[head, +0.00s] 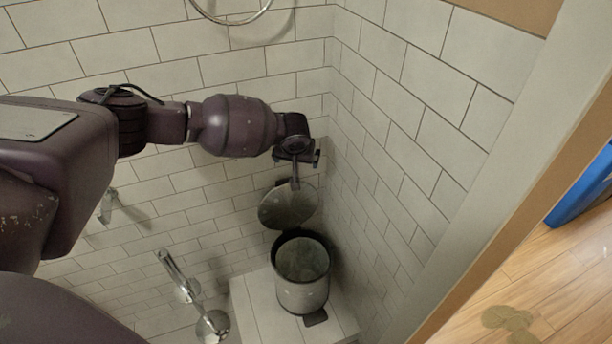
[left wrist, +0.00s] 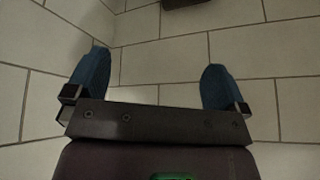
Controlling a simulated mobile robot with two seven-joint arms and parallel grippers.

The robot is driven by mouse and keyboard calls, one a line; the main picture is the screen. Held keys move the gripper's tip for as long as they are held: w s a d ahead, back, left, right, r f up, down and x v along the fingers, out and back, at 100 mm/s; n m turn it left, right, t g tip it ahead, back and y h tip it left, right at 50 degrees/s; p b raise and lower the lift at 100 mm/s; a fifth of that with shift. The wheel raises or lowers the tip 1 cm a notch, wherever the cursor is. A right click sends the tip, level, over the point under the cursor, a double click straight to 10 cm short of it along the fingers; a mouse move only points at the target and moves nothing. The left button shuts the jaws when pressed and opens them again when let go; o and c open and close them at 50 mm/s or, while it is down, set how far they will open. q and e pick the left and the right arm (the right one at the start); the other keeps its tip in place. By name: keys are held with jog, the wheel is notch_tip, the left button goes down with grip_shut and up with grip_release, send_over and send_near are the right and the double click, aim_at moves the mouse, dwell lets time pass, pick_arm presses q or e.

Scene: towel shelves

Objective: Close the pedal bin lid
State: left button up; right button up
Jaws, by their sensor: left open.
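The pedal bin (head: 302,294) stands upright in the tiled corner in the head view, a metal cylinder with a dark rim. Its round lid (head: 286,208) is open, raised behind the opening toward the back wall. The dark pedal (head: 316,317) shows at the foot of the bin. My left gripper (head: 297,174) is just above the lid in the picture; whether it touches the lid I cannot tell. In the left wrist view my left gripper (left wrist: 153,70) is open with two blue fingertips apart and nothing between them but tiled wall. My right gripper is not in view.
The bin stands on a white tiled ledge (head: 255,312). The right tiled wall (head: 405,150) is close to the bin. Chrome fittings (head: 178,278) stick out left of it, and a metal ring (head: 230,20) is above. A small dark thing (left wrist: 182,3) at the wrist view's top edge is unclear.

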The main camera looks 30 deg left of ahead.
aim_at(287, 180)
pick_arm(q)
jog(key=a+f+n+b, duration=0.1)
jog(key=f+n, duration=0.1)
jog(key=f, duration=0.1)
jog(key=a+f+n+g+b, duration=0.1)
jog(key=f+n, duration=0.1)
jog(key=f, duration=0.2)
jog(key=a+f+n+g+y+b, duration=0.1)
jog(key=a+f+n, duration=0.1)
jog(key=f, duration=0.1)
jog(key=shift+w+f+b, duration=0.25)
jog(key=shift+w+b, duration=0.1)
jog(key=shift+b, duration=0.05)
jog(key=shift+w+a+f, duration=0.2)
jog(key=shift+w+f, duration=0.05)
jog(key=shift+f, duration=0.2)
jog(key=shift+w+b, duration=0.1)
jog(key=shift+b, duration=0.2)
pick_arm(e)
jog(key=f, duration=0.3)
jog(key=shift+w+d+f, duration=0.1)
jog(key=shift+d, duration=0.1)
pick_arm(q)
jog(key=shift+c, duration=0.3)
